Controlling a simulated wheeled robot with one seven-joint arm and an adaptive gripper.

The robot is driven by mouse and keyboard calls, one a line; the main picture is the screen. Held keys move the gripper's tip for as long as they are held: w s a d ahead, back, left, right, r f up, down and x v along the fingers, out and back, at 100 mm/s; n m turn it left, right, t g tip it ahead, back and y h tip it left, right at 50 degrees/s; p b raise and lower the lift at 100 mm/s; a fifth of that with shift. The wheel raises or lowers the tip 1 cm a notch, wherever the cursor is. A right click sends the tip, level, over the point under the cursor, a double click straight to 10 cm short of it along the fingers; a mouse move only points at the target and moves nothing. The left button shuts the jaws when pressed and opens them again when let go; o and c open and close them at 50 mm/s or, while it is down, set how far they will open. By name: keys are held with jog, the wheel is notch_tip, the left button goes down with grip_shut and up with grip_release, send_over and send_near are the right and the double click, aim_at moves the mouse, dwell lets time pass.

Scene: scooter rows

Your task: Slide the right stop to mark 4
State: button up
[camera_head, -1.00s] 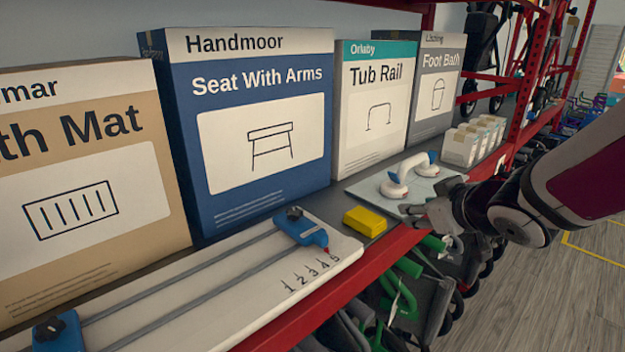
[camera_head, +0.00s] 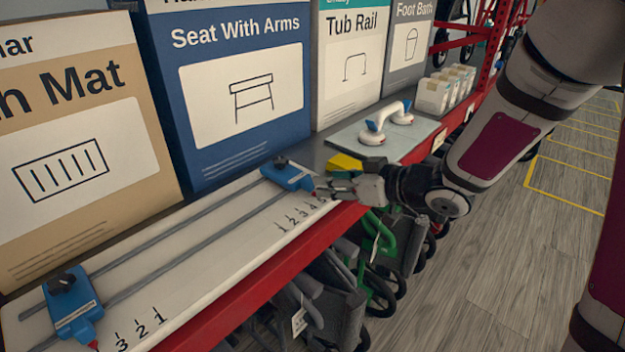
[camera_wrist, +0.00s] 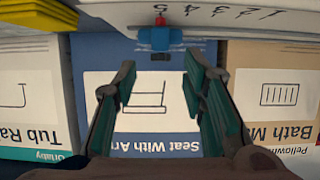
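The right stop (camera_head: 288,175) is a blue block with a dark knob, sitting on two grey rails of a white board (camera_head: 185,245). My gripper (camera_head: 328,190) is beside the stop's right front end. In the wrist view my gripper (camera_wrist: 160,72) is open and empty, with the stop ahead, between the fingers' lines.
The left stop (camera_head: 75,305) sits at the board's other end by a second scale. A yellow block (camera_head: 345,163) lies just behind my gripper, near a white grab handle (camera_head: 386,124) on a plate. Large boxes (camera_head: 240,100) stand along the back. The red shelf edge (camera_head: 255,292) runs in front.

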aim_at(309, 179)
jog(key=x, duration=0.6)
jog(key=shift+w+a+f, duration=0.15)
jog(key=shift+w+a, duration=0.05)
jog(key=shift+a, duration=0.05)
grip_shut()
